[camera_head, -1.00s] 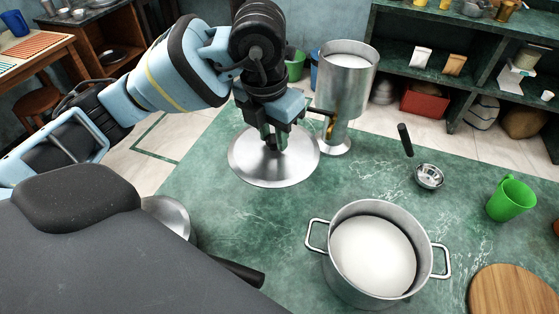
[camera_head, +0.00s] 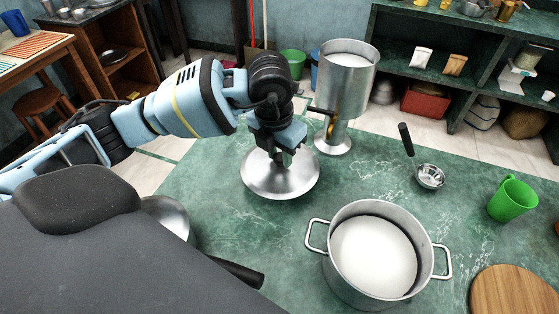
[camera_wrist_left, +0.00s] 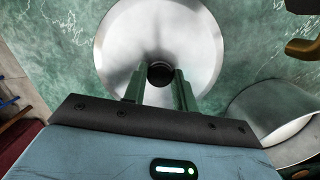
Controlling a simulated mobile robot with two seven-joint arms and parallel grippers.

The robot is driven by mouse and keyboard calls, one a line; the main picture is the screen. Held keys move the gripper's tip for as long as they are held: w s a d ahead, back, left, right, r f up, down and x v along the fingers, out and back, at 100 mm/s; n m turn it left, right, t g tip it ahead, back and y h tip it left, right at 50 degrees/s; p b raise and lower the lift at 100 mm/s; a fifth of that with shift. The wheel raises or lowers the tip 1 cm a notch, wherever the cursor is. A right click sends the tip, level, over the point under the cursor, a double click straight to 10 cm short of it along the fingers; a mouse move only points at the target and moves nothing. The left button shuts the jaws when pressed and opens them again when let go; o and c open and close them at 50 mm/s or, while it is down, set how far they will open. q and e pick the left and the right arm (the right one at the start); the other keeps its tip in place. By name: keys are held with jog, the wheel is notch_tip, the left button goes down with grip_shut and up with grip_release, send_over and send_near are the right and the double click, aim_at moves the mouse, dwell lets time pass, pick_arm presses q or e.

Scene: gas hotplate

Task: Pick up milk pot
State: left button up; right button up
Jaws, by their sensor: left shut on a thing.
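The metal pot of white milk (camera_head: 372,257) stands upright and uncovered on the green marbled counter, with a loop handle on each side. My left gripper (camera_head: 282,158) is shut on the dark knob of a round steel lid (camera_head: 262,182), up and left of the pot and apart from it. In the left wrist view the two fingers (camera_wrist_left: 160,88) close on the knob at the middle of the lid (camera_wrist_left: 125,45). I cannot tell the lid's exact height above the counter. My right gripper is not in view.
A small ladle (camera_head: 430,177), a green mug (camera_head: 511,199) and a round wooden board (camera_head: 515,292) lie to the right.

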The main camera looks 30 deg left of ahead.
aim_at(279, 158)
pick_arm(q)
jog(key=shift+f, duration=1.5)
jog(key=shift+f, duration=0.2)
jog(key=o, duration=1)
jog(key=r, duration=0.4)
jog(key=s+r, duration=0.1)
jog(key=r, duration=0.7)
jog(key=shift+s+a+r+p, duration=0.1)
jog(key=shift+s+r+p, duration=0.1)
jog(key=shift+p, duration=0.15)
